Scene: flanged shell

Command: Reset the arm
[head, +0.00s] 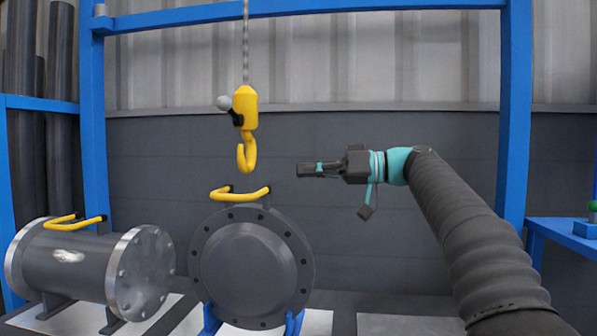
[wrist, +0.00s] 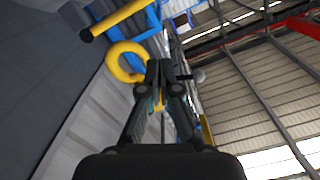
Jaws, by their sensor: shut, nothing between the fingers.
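My gripper (head: 308,169) is at the end of my raised arm in the middle of the head view, pointing left. It is shut and holds nothing. In the wrist view its two fingers (wrist: 158,68) meet at the tips. It is in the air to the right of a yellow crane hook (head: 247,155) hanging from a chain, apart from it in the head view. The yellow hook also shows behind the fingertips in the wrist view (wrist: 113,62).
A dark round flange cover (head: 245,270) with a yellow handle (head: 240,194) stands upright below the hook. A grey flanged shell (head: 75,263) with its own yellow handle lies to the left. Blue frame posts (head: 514,110) stand around. A blue table (head: 575,235) is at right.

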